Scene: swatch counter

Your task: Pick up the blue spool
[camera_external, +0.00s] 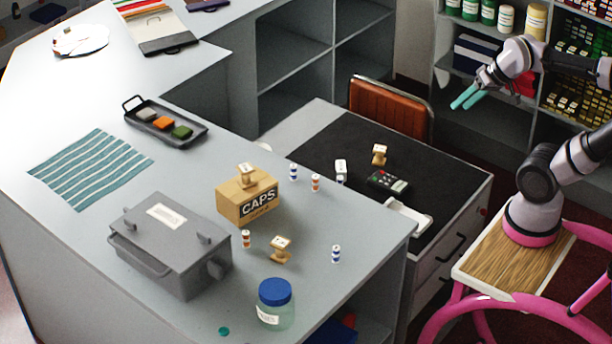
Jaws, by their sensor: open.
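A blue-and-white spool (336,253) stands upright on the grey counter, near its right edge. Another blue-and-white spool (293,171) stands farther back, beside the CAPS box. A small bluish thing, perhaps a third spool (340,181), shows only partly below a white block near the counter's back edge. Orange-and-white spools stand by the box's right side (315,183) and in front of it (245,239). My gripper (461,105), with teal fingers, is open and empty, raised at the upper right, well apart from the spools.
The CAPS box (232,209) carries a wooden stamp (246,175). Another wooden stamp (280,249) stands between the front spools. A grey metal case (150,262) and a blue-lidded jar (275,305) are nearby. A lower black desk (330,145) and an orange chair (390,110) lie beyond.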

